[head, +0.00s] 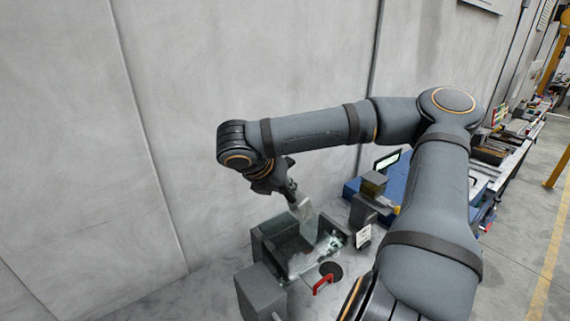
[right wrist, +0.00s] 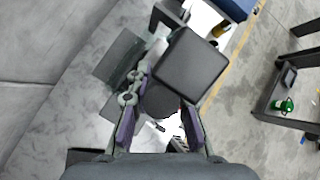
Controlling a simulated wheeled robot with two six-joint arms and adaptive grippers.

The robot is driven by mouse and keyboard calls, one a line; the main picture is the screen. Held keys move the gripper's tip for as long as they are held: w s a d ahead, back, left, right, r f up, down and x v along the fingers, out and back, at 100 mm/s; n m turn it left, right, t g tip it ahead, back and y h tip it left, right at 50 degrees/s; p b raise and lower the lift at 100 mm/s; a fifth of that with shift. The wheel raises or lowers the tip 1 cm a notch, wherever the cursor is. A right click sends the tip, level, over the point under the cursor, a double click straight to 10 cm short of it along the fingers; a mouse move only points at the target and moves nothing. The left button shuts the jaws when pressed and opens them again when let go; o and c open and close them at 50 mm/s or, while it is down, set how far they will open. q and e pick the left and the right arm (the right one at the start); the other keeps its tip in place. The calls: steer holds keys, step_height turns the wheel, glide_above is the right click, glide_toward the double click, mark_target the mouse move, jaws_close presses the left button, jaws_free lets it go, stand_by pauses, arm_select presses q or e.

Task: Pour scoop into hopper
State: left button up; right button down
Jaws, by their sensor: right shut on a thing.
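My right gripper (head: 293,196) points down above the machine by the wall and is shut on the scoop. The scoop (head: 301,208) shows in the head view as a small pale grey piece below the fingers. Whether the scoop holds anything cannot be seen. An open-topped dark grey box (head: 268,238), apparently the hopper, is just below the scoop, apart from it. My left gripper is not in view.
A clear panel with pale bits (head: 327,243) adjoins the box. A red handle (head: 322,284) and black disc (head: 331,270) are in front. A blue unit (head: 352,188) stands to the right. The grey wall (head: 210,160) is close behind.

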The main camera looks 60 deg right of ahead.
steer(key=t+y+b, duration=0.1)
steer(key=y+b, duration=0.2)
steer(key=b, duration=0.1)
steer(key=r+t+y+b, duration=0.1)
steer(key=y+b, duration=0.2)
steer(key=b, duration=0.2)
steer(key=shift+r+m, duration=0.2)
steer(key=shift+m, duration=0.2)
steer(key=shift+r+y+b, duration=0.25)
steer(key=shift+y+b, duration=0.15)
steer(key=shift+b, duration=0.2)
steer(key=shift+r+t+y, duration=0.2)
steer(key=shift+t+y, duration=0.1)
steer(key=shift+r, duration=0.15)
